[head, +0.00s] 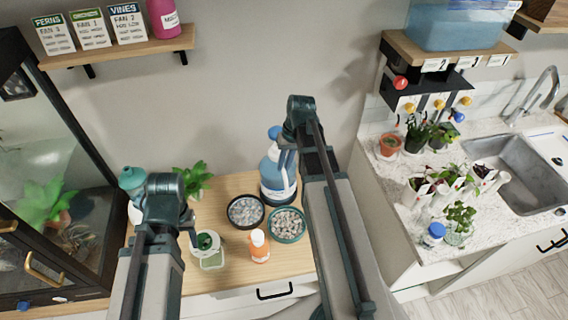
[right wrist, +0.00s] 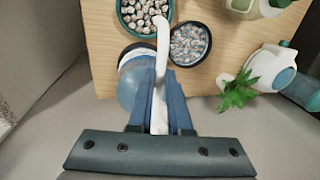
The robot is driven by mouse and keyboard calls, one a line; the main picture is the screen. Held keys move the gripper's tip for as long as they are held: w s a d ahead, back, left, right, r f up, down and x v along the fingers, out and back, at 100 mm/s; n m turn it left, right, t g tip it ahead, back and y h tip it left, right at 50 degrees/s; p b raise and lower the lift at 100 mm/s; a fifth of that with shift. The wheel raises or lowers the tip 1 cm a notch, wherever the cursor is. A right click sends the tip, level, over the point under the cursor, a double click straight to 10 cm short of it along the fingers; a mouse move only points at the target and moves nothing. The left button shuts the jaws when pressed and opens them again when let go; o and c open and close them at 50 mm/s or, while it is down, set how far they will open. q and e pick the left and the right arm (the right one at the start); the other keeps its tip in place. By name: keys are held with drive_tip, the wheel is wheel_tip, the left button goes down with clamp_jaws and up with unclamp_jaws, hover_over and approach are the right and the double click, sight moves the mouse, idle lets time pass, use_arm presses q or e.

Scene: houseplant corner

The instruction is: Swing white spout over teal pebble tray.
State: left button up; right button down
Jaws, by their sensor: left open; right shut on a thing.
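My right gripper (right wrist: 160,85) is shut on the spout above the bottle (right wrist: 128,88). The spout's end overlaps the right part of the teal pebble tray (right wrist: 119,22) in that view; its height cannot be told. The teal tray's rim (head: 304,229) also shows in the head view. My left gripper (head: 192,236) is open and empty, near a green-topped glass jar; its fingers are partly hidden.
A black pebble tray (right wrist: 208,48) sits right beside the teal one. An orange-and-white bottle (head: 259,249), the glass jar (head: 212,260) and a leafy plant (head: 195,179) stand close by. A glass cabinet is at left; a sink counter with several pots is at right.

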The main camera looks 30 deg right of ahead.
drive_tip(key=c, duration=0.8)
unclamp_jaws()
drive_tip(key=shift+d, duration=0.1)
drive_tip(key=shift+c, duration=0.2)
drive_tip(key=shift+r, duration=0.1)
wheel_tip(320, 180, up, 13)
drive_tip(key=d+p, duration=0.2)
drive_tip(key=p, duration=1.1)
drive_tip(key=shift+s+d+r+p, duration=0.2)
drive_tip(key=shift+s+d+p, duration=0.1)
